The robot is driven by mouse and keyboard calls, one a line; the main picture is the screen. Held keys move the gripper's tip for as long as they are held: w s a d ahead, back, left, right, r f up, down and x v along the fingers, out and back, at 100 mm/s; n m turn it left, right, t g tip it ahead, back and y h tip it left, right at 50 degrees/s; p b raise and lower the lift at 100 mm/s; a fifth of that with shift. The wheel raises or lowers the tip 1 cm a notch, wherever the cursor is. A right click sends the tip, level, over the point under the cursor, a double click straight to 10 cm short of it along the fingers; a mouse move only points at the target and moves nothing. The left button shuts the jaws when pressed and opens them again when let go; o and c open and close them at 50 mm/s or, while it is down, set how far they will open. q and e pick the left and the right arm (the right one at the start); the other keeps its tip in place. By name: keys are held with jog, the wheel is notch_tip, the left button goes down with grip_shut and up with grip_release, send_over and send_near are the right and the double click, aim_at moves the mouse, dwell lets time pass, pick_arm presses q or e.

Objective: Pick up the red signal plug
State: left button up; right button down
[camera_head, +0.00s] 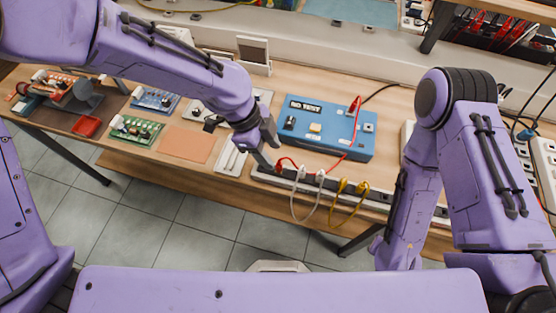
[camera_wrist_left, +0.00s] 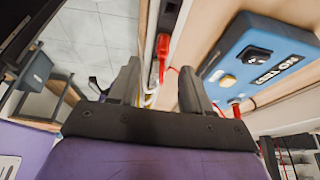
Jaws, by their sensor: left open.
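A red plug (camera_head: 284,162) sits at the left part of the long socket strip along the bench's front edge. Another red plug (camera_head: 355,103) stands on the blue test box (camera_head: 330,145); I cannot tell which is the signal plug. My left gripper (camera_head: 268,146) is open and empty, just left of and above the strip's red plug. In the left wrist view the strip's red plug (camera_wrist_left: 162,48) shows beyond and between the open fingers (camera_wrist_left: 160,82), apart from them. The box's red plug (camera_wrist_left: 236,106) lies right of them. My right gripper is out of view.
White plugs (camera_head: 310,176) and yellow plugs (camera_head: 351,187) with hanging cables are in the socket strip (camera_head: 265,174), close to the red one. Green (camera_head: 136,131) and blue (camera_head: 155,101) circuit boards lie to the left. A bare orange mat (camera_head: 188,145) lies beside them.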

aim_at(279, 164)
pick_arm(q)
jog(key=x, duration=0.3)
jog(key=p+x, duration=0.1)
jog(key=x, duration=0.3)
jog(key=shift+w+p, duration=0.2)
jog(key=shift+p, duration=0.1)
grip_shut()
